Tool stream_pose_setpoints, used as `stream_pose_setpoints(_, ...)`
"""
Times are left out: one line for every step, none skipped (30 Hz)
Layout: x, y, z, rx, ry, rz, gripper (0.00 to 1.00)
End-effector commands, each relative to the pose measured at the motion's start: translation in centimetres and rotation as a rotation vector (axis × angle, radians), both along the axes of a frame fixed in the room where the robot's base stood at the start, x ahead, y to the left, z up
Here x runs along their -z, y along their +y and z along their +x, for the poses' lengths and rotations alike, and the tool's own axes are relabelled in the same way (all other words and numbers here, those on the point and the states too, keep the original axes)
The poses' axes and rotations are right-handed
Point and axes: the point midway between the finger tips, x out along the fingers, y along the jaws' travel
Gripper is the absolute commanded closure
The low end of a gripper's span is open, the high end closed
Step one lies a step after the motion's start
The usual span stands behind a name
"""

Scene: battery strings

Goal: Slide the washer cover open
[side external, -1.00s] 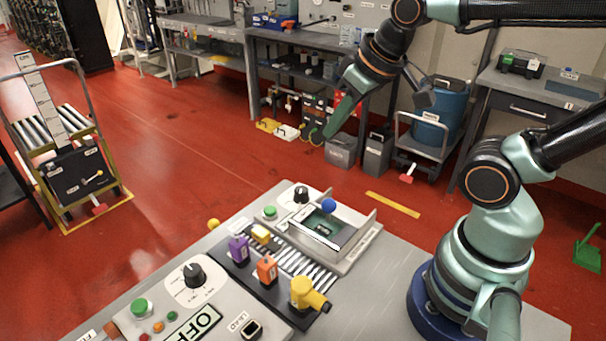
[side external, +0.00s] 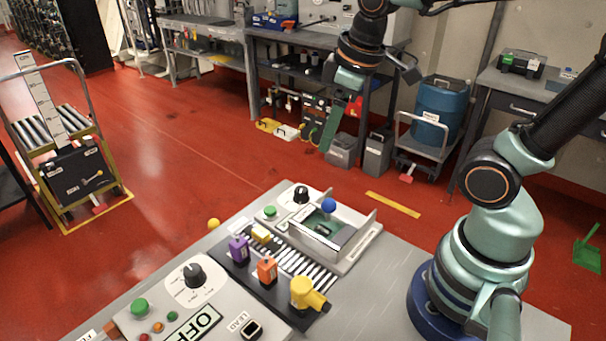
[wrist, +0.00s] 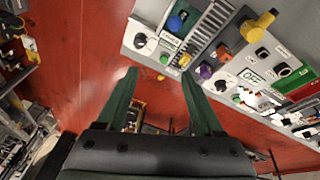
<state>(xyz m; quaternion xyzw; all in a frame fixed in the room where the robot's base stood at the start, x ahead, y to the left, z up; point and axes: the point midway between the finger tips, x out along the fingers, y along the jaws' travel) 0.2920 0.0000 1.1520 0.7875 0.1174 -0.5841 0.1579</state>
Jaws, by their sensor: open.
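The washer unit (side external: 345,262) is a grey box with raised side walls at the back right of the console. Its cover, a panel with a dark green window (side external: 322,232), lies between those walls. A blue ball knob (side external: 328,205) stands at its far end. The knob (wrist: 176,22) also shows at the top of the wrist view, near a label that seems to read COVER. My gripper (side external: 330,142) hangs in the air above and beyond the console, green fingers pointing down.
Beside the washer stand a black dial (side external: 301,194), a green button (side external: 270,212) and a slatted strip with purple (side external: 238,250), orange (side external: 267,270) and yellow (side external: 305,293) plugs. A small yellow ball (side external: 213,224) is at the console's edge. Air above the console is free.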

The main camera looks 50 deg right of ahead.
Motion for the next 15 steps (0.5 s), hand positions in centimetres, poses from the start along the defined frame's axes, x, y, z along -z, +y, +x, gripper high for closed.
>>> stream_pose_setpoints(0.5, 0.0, 0.3, -0.104, 0.064, -0.028, 0.31)
stream_pose_setpoints(0.7, 0.0, 0.5, -0.174, 0.100, -0.043, 0.31)
stream_pose_setpoints(1.0, 0.1, 0.7, -0.268, 0.146, -0.060, 0.31)
stream_pose_setpoints(1.2, 0.1, 0.8, -0.339, 0.181, -0.070, 0.31)
stream_pose_setpoints(1.5, 0.1, 1.0, -0.409, 0.214, -0.077, 0.31)
stream_pose_setpoints(1.8, 0.1, 1.2, -0.500, 0.255, -0.083, 0.31)
stream_pose_setpoints(2.1, 0.1, 1.3, -0.564, 0.283, -0.085, 0.31)
stream_pose_setpoints(2.3, 0.1, 1.4, -0.625, 0.310, -0.085, 0.31)
stream_pose_setpoints(2.6, 0.1, 1.5, -0.699, 0.341, -0.082, 0.31)
stream_pose_setpoints(2.8, 0.1, 1.6, -0.751, 0.363, -0.079, 0.31)
stream_pose_setpoints(3.0, 0.1, 1.7, -0.797, 0.380, -0.076, 0.31)
stream_pose_setpoints(3.2, 0.1, 1.8, -0.851, 0.400, -0.071, 0.31)
stream_pose_setpoints(3.3, 0.1, 1.8, -0.885, 0.412, -0.067, 0.31)
stream_pose_setpoints(3.5, 0.1, 1.9, -0.914, 0.424, -0.063, 0.31)
stream_pose_setpoints(3.6, 0.2, 1.9, -0.945, 0.432, -0.059, 0.31)
